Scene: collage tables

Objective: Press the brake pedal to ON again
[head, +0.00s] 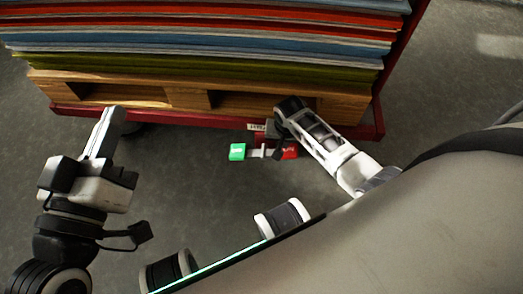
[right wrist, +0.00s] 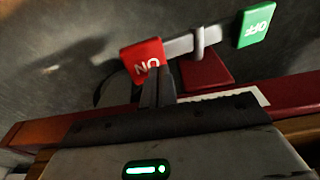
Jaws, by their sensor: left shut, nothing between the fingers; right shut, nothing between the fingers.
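The brake pedal is a grey bar (head: 256,153) with a red ON pad (head: 290,152) at its right end and a green OFF pad (head: 237,151) at its left end, below the cart's red frame. In the right wrist view the red pad (right wrist: 140,58) and green pad (right wrist: 257,24) show with their lettering upside down. My right gripper (right wrist: 157,72) is shut and empty, its fingertips at the red pad's edge; I cannot tell whether they touch. It also shows in the head view (head: 278,153). My left gripper (head: 113,112) is shut and empty, by the cart's left front.
The cart's red frame (head: 360,132) carries a wooden pallet (head: 185,98) stacked with coloured sheets (head: 200,45). A red bracket (right wrist: 208,72) joins the pedal to the frame. Grey floor (head: 185,170) is open in front of the cart.

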